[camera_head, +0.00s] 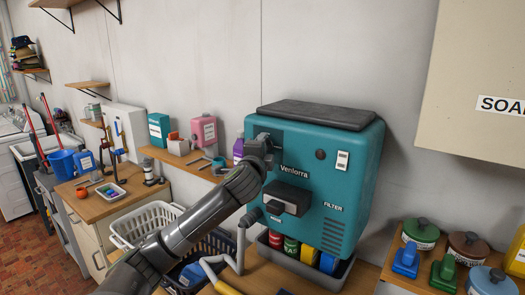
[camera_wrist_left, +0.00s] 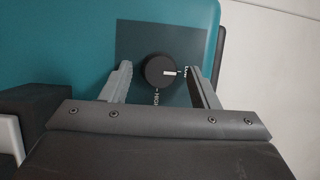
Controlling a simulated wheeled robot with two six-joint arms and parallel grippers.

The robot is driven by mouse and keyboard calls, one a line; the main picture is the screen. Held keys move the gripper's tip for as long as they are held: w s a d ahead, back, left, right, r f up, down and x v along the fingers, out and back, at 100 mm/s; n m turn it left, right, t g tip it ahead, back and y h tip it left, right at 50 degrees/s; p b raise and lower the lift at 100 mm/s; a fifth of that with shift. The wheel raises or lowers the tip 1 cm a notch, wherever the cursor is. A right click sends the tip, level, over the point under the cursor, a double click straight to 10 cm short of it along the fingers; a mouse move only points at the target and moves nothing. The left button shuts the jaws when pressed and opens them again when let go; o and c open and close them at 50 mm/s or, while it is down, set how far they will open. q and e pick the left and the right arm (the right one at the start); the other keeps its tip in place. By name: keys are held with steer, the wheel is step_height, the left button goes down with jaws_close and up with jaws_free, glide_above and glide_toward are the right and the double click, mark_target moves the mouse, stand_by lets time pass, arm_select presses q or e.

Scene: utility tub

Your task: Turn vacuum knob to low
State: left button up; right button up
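The teal vacuum unit (camera_head: 345,165), labelled "Venlorra" and "FILTER", stands against the wall in the head view. In the left wrist view its round black knob (camera_wrist_left: 158,72) sits on a dark plate (camera_wrist_left: 138,38). The knob's white mark points right, toward a small sideways label too blurred to read surely; another label below the knob seems to read "HIGH". My left gripper (camera_wrist_left: 160,74) is open, one finger on each side of the knob, with gaps visible. In the head view my left gripper (camera_head: 264,143) is at the unit's upper left front and hides the knob. My right gripper is not in view.
A grey tray (camera_head: 325,280) with coloured containers sits under the unit. A white basket (camera_head: 140,222) is left of my arm, and a shelf with bottles (camera_head: 185,160) is behind it. Several lidded jars (camera_head: 421,233) stand at the right, below a beige cabinet (camera_head: 475,80).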

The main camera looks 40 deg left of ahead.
arm_select(q)
steer(key=b+v, duration=1)
steer(key=v, duration=0.7)
steer(key=shift+s, duration=0.25)
steer(key=shift+f, duration=0.1)
stand_by(0.5)
